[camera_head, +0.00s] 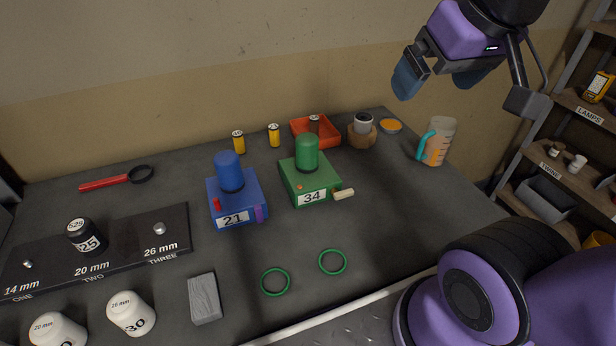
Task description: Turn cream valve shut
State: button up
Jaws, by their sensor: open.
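The cream valve (343,194) is a short cream handle at the lower right of a green box (310,180) marked 34, which carries a green cylinder (307,152). The handle points out to the right, slightly raised at its outer end. My gripper (450,82) is at the upper right, high above the table and well apart from the valve. Its fingers are spread with nothing between them. No part of the green box's front is hidden by my arm.
A blue box (238,200) marked 21, with a purple handle, stands left of the green box. Behind are a red tray (328,140), yellow batteries (274,135) and a wooden cup holder (361,138). A measuring jug (437,141) stands right. Green rings (333,262) lie in front.

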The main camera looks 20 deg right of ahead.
aim_at(337, 194)
jog(key=k, duration=0.4)
jog(key=k+z, duration=0.1)
jog(key=z, duration=0.3)
jog(key=k+z, duration=0.1)
jog(key=z, duration=0.7)
jog(key=k+j+z, duration=0.45)
jog(key=j, duration=0.25)
